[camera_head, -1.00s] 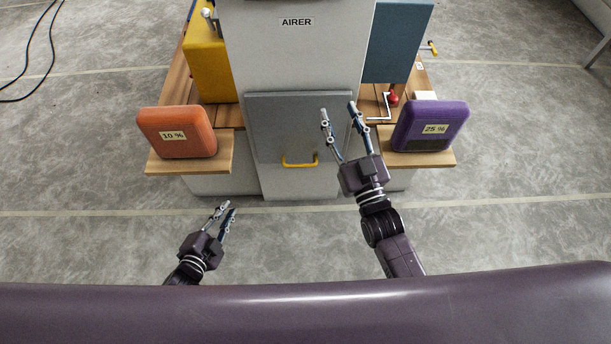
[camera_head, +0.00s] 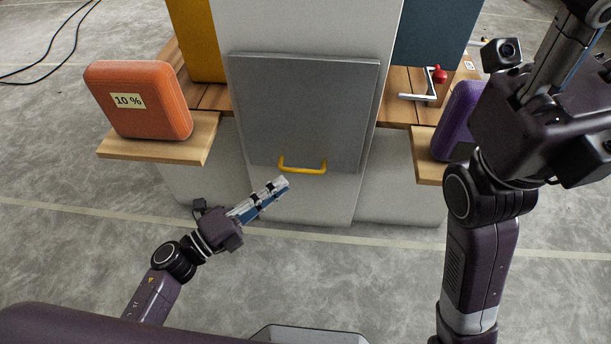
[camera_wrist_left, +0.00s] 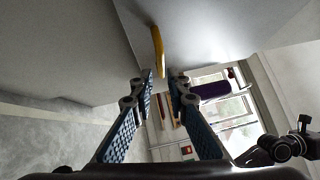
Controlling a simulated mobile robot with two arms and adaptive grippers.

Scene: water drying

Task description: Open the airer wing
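The airer wing is a flat grey panel (camera_head: 300,105) lying against the front of the pale cabinet. A yellow handle (camera_head: 302,167) sits near its bottom edge. My left gripper (camera_head: 279,185) is just below and left of the handle, and looks apart from it. In the left wrist view the two fingers (camera_wrist_left: 162,84) stand apart with nothing between them, and the handle (camera_wrist_left: 158,48) shows just beyond the tips. My right gripper (camera_head: 560,90) is raised at the right, close to the head camera; its fingertips are not clearly visible.
An orange 10 % case (camera_head: 140,100) stands on a left wooden shelf (camera_head: 160,148). A purple case (camera_head: 456,120) on the right is partly hidden by my right arm. A red-knobbed metal crank (camera_head: 430,85) lies behind it. The floor in front is clear.

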